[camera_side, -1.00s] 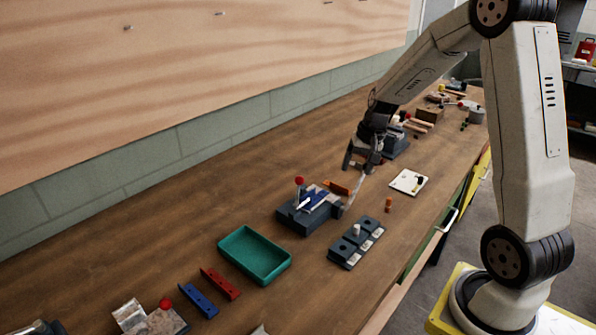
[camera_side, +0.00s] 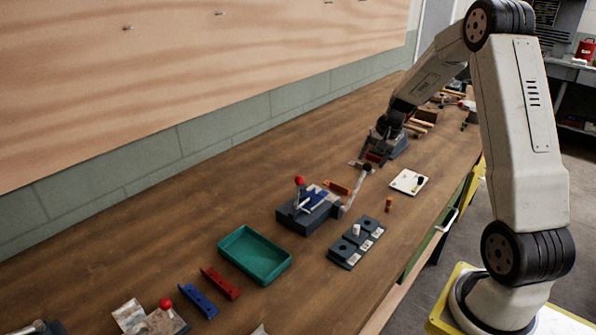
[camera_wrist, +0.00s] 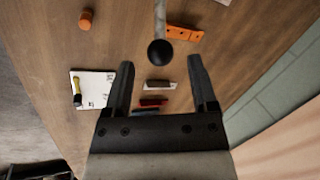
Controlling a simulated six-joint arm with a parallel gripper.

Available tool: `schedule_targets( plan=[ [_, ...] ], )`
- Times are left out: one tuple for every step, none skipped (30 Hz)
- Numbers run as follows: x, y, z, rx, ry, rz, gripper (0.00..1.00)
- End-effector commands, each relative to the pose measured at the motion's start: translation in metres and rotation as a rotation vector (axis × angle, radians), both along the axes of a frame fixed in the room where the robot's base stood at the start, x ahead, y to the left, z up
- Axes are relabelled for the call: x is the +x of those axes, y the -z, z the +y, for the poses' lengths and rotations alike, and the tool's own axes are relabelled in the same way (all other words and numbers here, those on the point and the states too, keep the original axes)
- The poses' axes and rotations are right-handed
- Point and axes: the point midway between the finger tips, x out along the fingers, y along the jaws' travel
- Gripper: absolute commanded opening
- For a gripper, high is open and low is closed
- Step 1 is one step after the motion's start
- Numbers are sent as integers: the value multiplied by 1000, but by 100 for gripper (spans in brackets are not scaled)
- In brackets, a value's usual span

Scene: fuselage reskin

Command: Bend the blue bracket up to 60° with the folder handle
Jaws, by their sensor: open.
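The folder (camera_side: 306,216) is a dark block on the bench, with a red-knobbed lever on top. A blue bracket (camera_side: 318,194) lies in it, partly hidden by the clamp parts; I cannot read its bend angle. The folder handle (camera_side: 355,188) is a pale rod slanting up to the right to a black ball knob (camera_side: 367,168). In the wrist view the knob (camera_wrist: 160,52) sits just beyond my fingertips, between their lines. My gripper (camera_wrist: 161,68) is open and empty. In the side view my gripper (camera_side: 384,145) is behind and right of the knob, apart from it.
An orange bracket (camera_side: 337,188) lies behind the handle. A white board (camera_side: 408,181), an orange cylinder (camera_side: 388,204) and a dark block with sockets (camera_side: 345,252) are in front. A teal tray (camera_side: 238,264) and loose blue (camera_side: 199,300) and red (camera_side: 220,283) brackets lie left.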

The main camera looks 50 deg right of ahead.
Motion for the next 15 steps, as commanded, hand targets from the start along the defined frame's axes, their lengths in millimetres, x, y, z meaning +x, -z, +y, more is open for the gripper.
schedule_targets(
  plan=[
    [2,7,2,2,-1,2,74],
    [3,11,2,3,-2,2,74],
    [4,15,3,2,-2,1,74],
    [5,19,3,2,-2,1,74],
    [6,22,4,2,-2,2,74],
    [8,27,5,2,-2,2,74],
    [8,30,5,1,-2,2,74],
    [9,33,5,1,-2,2,74],
    [11,37,6,0,0,1,74],
    [11,39,6,1,0,0,74],
    [12,41,6,1,0,0,74],
    [13,44,7,1,0,0,74],
    [14,46,7,1,0,0,74],
    [14,48,7,0,0,0,74],
    [15,49,8,0,-1,0,74]
  ],
)
